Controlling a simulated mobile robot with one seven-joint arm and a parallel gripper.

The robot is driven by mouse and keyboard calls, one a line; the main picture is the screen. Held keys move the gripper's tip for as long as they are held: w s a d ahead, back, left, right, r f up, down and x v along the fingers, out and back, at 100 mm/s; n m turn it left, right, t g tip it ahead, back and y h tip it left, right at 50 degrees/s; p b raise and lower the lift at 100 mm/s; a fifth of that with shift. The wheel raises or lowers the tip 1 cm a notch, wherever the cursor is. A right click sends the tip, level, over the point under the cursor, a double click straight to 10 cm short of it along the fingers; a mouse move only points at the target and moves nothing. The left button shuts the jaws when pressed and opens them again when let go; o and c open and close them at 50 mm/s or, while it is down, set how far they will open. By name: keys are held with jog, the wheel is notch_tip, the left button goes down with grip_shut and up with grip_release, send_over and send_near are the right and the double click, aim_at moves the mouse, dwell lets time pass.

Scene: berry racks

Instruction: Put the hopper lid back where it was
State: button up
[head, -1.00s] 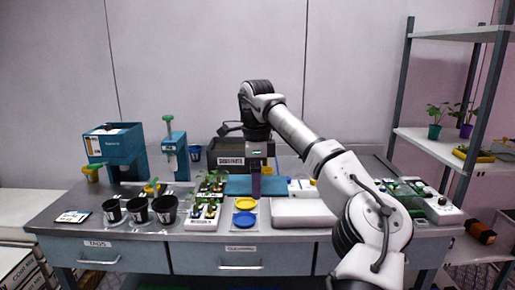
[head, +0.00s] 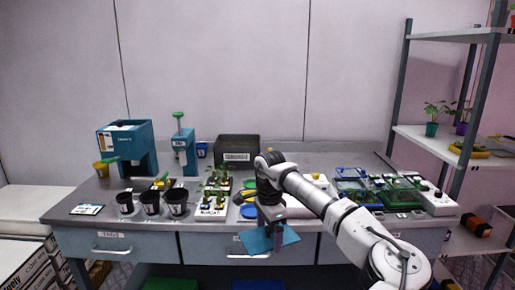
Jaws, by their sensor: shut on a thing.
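My gripper (head: 270,212) is shut on a flat teal panel that looks like the hopper lid (head: 288,235). It holds the lid low, in front of the counter's front edge in this view. My fingers cover the lid's middle, so the exact grip is hidden. The teal hopper (head: 122,147) stands at the back left of the counter, well left of my gripper. Its top looks dark and uncovered.
A smaller teal dispenser (head: 184,150) with a green handle stands right of the hopper. Black pots (head: 151,203), seedling trays (head: 212,205) and a dark bin (head: 237,148) are on the counter (head: 85,190). A shelf rack (head: 398,100) stands at right.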

jog(key=s+a+f+n, duration=0.1)
jog(key=s+f+n, duration=0.4)
jog(key=f, duration=0.9)
jog(key=s+a+f+n, duration=0.1)
jog(key=s+f+n, duration=0.45)
jog(key=f, duration=0.75)
jog(key=s+a+f+n, duration=0.1)
jog(key=s+f+n, duration=0.2)
jog(key=s+f, duration=0.75)
jog(key=shift+w+a+r, duration=0.1)
jog(key=shift+w+r, duration=0.25)
jog(key=shift+w, duration=0.25)
jog(key=shift+w+a+r, duration=0.1)
jog(key=shift+w+r, duration=0.2)
jog(key=shift+w, duration=0.3)
jog(key=shift+w+a+r, duration=0.1)
jog(key=shift+w+r, duration=0.25)
jog(key=shift+w, duration=0.25)
